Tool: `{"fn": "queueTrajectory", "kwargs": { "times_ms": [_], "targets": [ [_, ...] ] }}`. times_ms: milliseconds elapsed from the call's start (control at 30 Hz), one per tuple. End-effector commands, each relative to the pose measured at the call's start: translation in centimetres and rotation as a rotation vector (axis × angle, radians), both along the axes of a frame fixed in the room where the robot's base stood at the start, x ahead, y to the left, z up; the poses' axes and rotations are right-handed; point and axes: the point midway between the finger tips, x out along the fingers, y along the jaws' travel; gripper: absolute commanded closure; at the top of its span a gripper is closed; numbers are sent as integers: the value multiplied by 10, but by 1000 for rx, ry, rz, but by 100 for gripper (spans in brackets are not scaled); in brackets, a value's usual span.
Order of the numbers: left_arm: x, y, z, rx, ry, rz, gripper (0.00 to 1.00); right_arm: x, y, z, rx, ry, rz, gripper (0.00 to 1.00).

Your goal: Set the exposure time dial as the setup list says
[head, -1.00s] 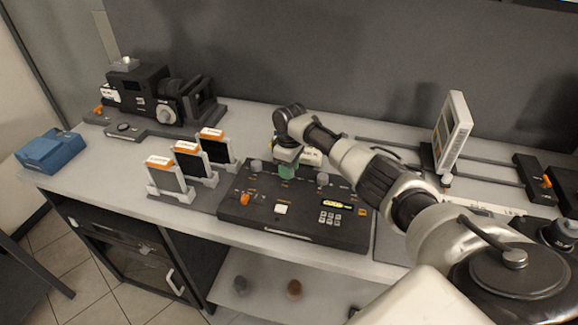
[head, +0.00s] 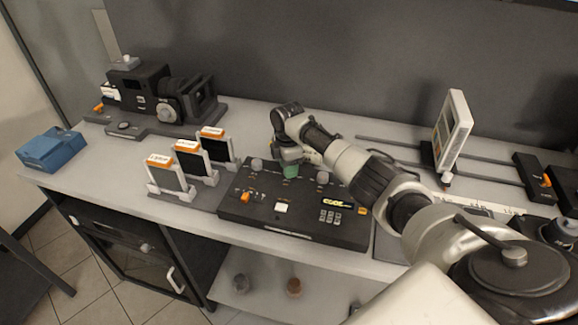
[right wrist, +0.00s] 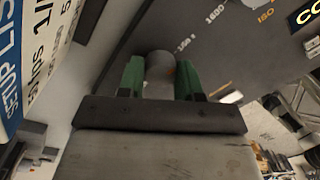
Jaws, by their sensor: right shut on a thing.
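The dark control panel (head: 300,226) lies on the bench with knobs, buttons and a small lit display (head: 338,202). My right gripper (head: 290,171), with green fingertips, points down at the middle of the panel's back row. In the right wrist view its fingers (right wrist: 160,78) are shut on a grey round knob (right wrist: 160,62). Marks "1600" and "ISO" are printed on the panel beyond it; the knob's own name and pointer are not readable. Part of the setup list (right wrist: 30,60) shows at the left, cut off. My left gripper is not in view.
Grey knobs stand on either side of my gripper, left (head: 257,165) and right (head: 322,177). Several orange-topped holders (head: 170,177) stand left of the panel. A camera-like device (head: 150,95) and a blue box (head: 50,150) are farther left. A white upright board (head: 453,130) stands at the right.

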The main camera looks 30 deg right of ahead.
Motion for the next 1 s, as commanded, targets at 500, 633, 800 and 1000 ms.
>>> {"fn": "queueTrajectory", "kwargs": {
  "times_ms": [500, 633, 800, 1000],
  "targets": [
    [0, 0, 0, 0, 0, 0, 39, 2, 0, 3, 1, -8, 36, 89],
    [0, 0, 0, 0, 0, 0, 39, 2, 0, 3, 1, -8, 35, 58],
    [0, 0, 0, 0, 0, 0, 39, 1, 0, 2, 1, -4, 34, 40],
    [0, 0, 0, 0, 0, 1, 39, 1, 0, 1, 0, -2, 34, 40]
  ]
}}
